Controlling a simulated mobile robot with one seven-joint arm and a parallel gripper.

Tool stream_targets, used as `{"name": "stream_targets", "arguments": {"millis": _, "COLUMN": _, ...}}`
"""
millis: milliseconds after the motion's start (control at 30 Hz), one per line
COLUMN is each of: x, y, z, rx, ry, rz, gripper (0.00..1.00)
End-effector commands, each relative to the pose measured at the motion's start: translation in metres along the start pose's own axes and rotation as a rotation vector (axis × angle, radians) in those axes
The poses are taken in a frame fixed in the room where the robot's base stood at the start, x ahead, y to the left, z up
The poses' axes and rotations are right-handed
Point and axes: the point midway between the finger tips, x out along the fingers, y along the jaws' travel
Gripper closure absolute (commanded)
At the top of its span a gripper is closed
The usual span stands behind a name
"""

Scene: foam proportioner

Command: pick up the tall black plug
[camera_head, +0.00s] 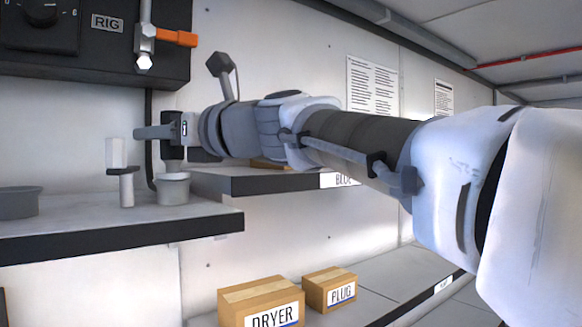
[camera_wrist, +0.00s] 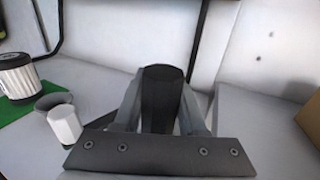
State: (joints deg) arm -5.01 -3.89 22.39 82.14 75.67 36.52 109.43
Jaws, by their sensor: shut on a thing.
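The tall black plug (camera_wrist: 162,98) stands upright between the two fingers of my gripper (camera_wrist: 160,112) in the wrist view. The fingers are shut on its sides. In the head view my gripper (camera_head: 166,132) points left above the left shelf, and the dark plug (camera_head: 172,150) shows at its fingers. The plug's lower end is near a small grey cup (camera_head: 173,188) in this view. I cannot tell whether it touches the shelf.
A white upright piece (camera_head: 120,172) and a grey bowl (camera_head: 20,203) stand on the left shelf (camera_head: 120,238). A panel marked RIG (camera_head: 105,40) with an orange-handled valve (camera_head: 175,37) hangs above. Boxes marked DRYER (camera_head: 260,302) and PLUG (camera_head: 330,290) sit below.

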Motion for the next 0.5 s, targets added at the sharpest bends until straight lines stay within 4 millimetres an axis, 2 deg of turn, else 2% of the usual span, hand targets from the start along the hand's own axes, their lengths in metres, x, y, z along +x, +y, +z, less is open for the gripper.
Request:
{"name": "stream_targets", "arguments": {"millis": 33, "x": -0.0001, "y": 0.0, "z": 0.0, "rx": 0.0, "ry": 0.0, "rz": 0.0, "gripper": 0.89}}
{"name": "stream_targets", "arguments": {"millis": 100, "x": -0.0001, "y": 0.0, "z": 0.0001, "rx": 0.0, "ry": 0.0, "rz": 0.0, "gripper": 1.0}}
{"name": "stream_targets", "arguments": {"millis": 500, "x": -0.0002, "y": 0.0002, "z": 0.0027, "rx": 0.0, "ry": -0.001, "rz": 0.0, "gripper": 1.0}}
